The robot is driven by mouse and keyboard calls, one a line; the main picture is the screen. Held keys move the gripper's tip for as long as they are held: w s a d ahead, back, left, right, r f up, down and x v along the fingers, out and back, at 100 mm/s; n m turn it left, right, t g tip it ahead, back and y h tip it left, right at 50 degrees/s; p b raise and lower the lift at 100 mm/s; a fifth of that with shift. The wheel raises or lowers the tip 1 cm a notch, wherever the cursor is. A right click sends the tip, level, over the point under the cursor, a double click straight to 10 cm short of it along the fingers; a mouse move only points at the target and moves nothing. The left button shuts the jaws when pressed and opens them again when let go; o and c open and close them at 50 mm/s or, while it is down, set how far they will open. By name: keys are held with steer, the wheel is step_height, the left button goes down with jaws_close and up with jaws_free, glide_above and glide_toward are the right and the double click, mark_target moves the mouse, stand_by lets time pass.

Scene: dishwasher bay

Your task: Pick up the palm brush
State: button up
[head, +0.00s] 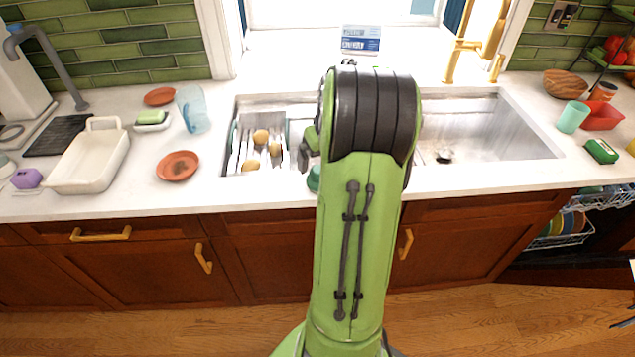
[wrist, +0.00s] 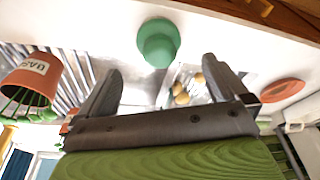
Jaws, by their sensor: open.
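A green rounded object with a wider rim, which looks like the palm brush (wrist: 158,42), stands on the counter near its front edge. In the head view, only a sliver of the palm brush (head: 314,179) shows, the rest hidden by my arm. My gripper (wrist: 162,80) is open, with nothing between its fingers. In the wrist view the palm brush appears just beyond the fingertips, roughly centred between them, and apart from them. In the head view my gripper (head: 304,155) is mostly hidden behind my arm, over the sink's front side.
The sink's left side holds a rack (head: 238,150) with several potato-like items; the right basin (head: 490,130) looks empty. An orange plate (head: 178,166), blue glass (head: 193,108) and white dish (head: 90,160) stand left. A terracotta pot (wrist: 30,82) shows in the wrist view.

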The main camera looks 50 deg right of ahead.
steer(key=b+x, duration=0.1)
steer(key=x, duration=0.6)
steer(key=shift+w+d+f, duration=0.1)
steer(key=shift+f, duration=0.15)
steer(key=shift+r, duration=0.1)
steer(key=c, duration=1.2)
step_height(320, 180, up, 10)
steer(key=shift+p, duration=1.05)
